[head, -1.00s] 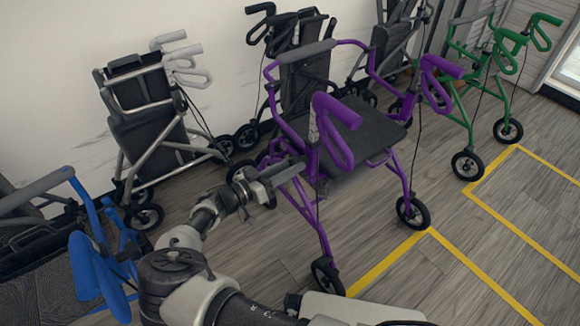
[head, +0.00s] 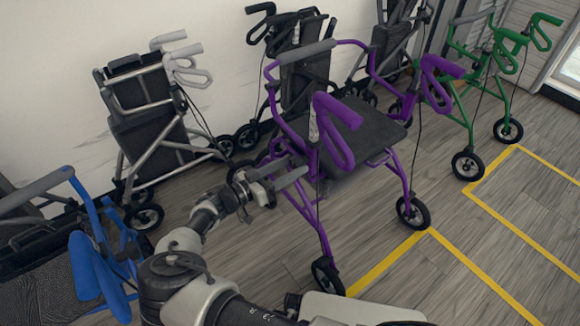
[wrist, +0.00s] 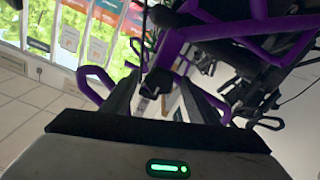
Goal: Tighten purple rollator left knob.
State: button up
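The purple rollator (head: 345,45) stands upright, unfolded, in the middle of the head view, with a black seat (head: 355,128). Its near handle (head: 335,130) sits on a pale post with holes (head: 313,125). My gripper (head: 296,166) is beside the frame below this handle, with its two fingers apart and nothing seen held. In the wrist view, the purple frame (wrist: 225,30) crosses above the open fingers (wrist: 168,82). A small dark part (wrist: 157,82) shows between the fingertips; I cannot tell whether it is the knob. The knob is not clear in the head view.
A blue rollator (head: 95,265) stands close at the left, near my arm. A grey rollator (head: 150,120) and black ones (head: 305,80) stand along the wall; a green one (head: 470,90) is at the right. Floor with yellow lines (head: 430,232) is clear at the front right.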

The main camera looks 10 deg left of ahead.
jog(key=p+v, duration=0.1)
jog(key=v, duration=1.1)
dwell(0.5)
